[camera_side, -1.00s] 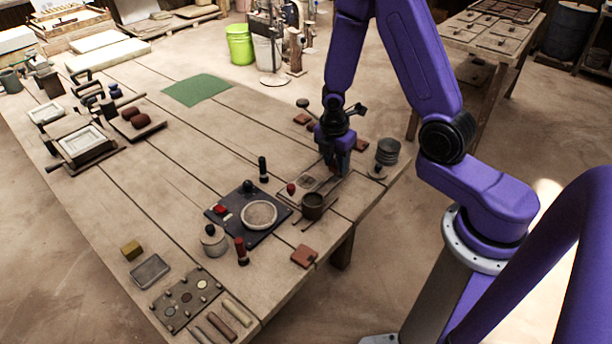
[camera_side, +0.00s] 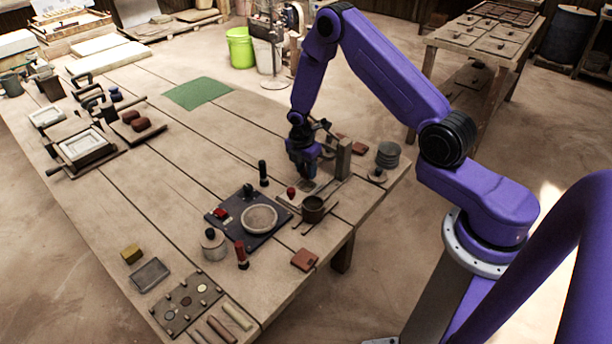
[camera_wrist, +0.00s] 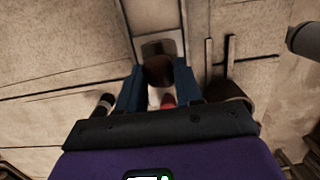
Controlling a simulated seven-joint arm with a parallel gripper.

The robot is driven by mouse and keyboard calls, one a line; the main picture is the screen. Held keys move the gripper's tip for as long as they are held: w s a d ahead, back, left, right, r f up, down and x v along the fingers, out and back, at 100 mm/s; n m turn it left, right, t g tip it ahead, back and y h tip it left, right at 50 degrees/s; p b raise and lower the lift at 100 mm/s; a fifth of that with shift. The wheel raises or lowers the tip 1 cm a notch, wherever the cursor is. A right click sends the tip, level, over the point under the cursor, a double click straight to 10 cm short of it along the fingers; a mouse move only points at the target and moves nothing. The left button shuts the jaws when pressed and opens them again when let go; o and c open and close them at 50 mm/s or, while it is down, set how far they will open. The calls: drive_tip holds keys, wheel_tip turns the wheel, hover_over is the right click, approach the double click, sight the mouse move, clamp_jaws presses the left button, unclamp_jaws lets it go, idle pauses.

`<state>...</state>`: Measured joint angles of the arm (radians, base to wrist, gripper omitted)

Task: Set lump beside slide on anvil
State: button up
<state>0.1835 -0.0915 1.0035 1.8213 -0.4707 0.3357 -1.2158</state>
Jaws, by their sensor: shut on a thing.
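A dark brown lump (camera_wrist: 159,71) sits between the blue fingers of my gripper (camera_wrist: 159,64) in the wrist view. The gripper is shut on it. In the side view my gripper (camera_side: 303,176) points down, low over the left part of the press, and the lump is hidden there. A grey plate (camera_wrist: 158,46), apparently the anvil, shows just beyond the lump, at the end of a pale rail (camera_wrist: 154,14). I cannot tell whether the lump touches the plate. The press post (camera_side: 343,158) stands right of my gripper. I cannot clearly make out the slide.
A red knob (camera_side: 291,192) stands close in front of my gripper. A dark cup (camera_side: 313,208) is right of it and a black-handled tool (camera_side: 263,173) left. A dark board (camera_side: 221,213) with a round dish (camera_side: 259,218) lies nearer the camera. Stacked grey discs (camera_side: 388,155) stand right.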

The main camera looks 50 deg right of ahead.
sight(306, 173)
drive_tip(key=shift+f, duration=1.55)
drive_tip(key=shift+f, duration=0.15)
drive_tip(key=o, duration=1)
drive_tip(key=shift+o, duration=0.2)
